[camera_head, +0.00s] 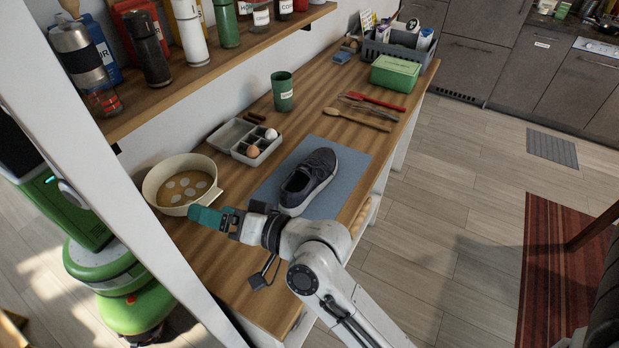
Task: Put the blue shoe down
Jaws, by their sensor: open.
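A dark blue shoe with a white sole (308,178) stands upright on a blue-grey mat (338,150) on the wooden counter. My gripper (200,217), with teal fingers, is to the left of the shoe, at the near edge of the cream pot. It is apart from the shoe and holds nothing that I can see. The gap between the fingers is hard to make out from this angle. My wrist covers the near end of the mat.
A cream pot (156,192) stands beside my gripper. A shelf (190,75) with bottles hangs above the counter's left side.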

